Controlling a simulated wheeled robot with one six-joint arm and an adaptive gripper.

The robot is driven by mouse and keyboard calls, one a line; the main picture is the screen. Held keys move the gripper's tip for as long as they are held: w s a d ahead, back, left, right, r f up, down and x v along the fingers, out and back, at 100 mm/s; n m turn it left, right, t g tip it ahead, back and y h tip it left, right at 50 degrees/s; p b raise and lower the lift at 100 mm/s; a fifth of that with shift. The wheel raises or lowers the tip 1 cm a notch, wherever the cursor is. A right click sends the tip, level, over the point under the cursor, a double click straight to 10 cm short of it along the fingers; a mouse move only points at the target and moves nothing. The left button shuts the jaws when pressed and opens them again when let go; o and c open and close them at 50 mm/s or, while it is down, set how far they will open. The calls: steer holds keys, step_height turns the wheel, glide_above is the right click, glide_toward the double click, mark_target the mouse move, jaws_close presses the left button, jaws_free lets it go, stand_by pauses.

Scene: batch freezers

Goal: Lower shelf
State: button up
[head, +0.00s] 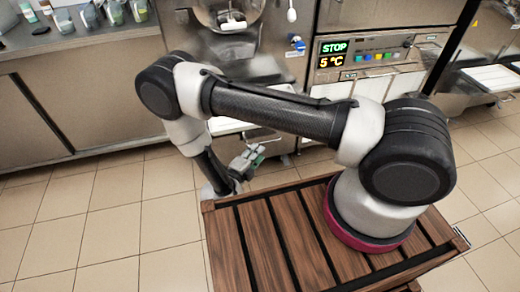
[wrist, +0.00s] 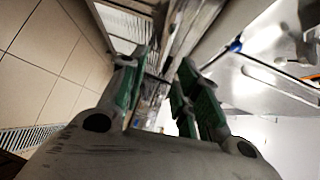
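My gripper (head: 246,163) hangs low beside the front-left of my wooden-slatted base, in front of the steel batch freezer (head: 272,68). In the wrist view its green-padded fingers (wrist: 163,75) are apart, with nothing visible held between them. A pale shelf (head: 225,126) sticks out low on the freezer's front, partly hidden by my arm. My gripper is lower in the picture and slightly right of that shelf. I cannot tell if they touch. In the wrist view, a pale surface (wrist: 262,85) lies right of the fingers; I cannot tell whether it is the shelf.
A control panel (head: 365,52) reading STOP and 5 °C is on the right of the freezer. A second machine with a pale shelf (head: 492,78) stands far right. A steel counter (head: 70,36) with cups is at left. Tiled floor (head: 110,215) is clear at left.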

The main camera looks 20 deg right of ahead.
mark_target(265, 143)
steer(key=shift+n, duration=0.7)
steer(key=x, duration=0.7)
steer(key=shift+w+d+r, duration=0.15)
steer(key=shift+w, duration=0.3)
jaws_close()
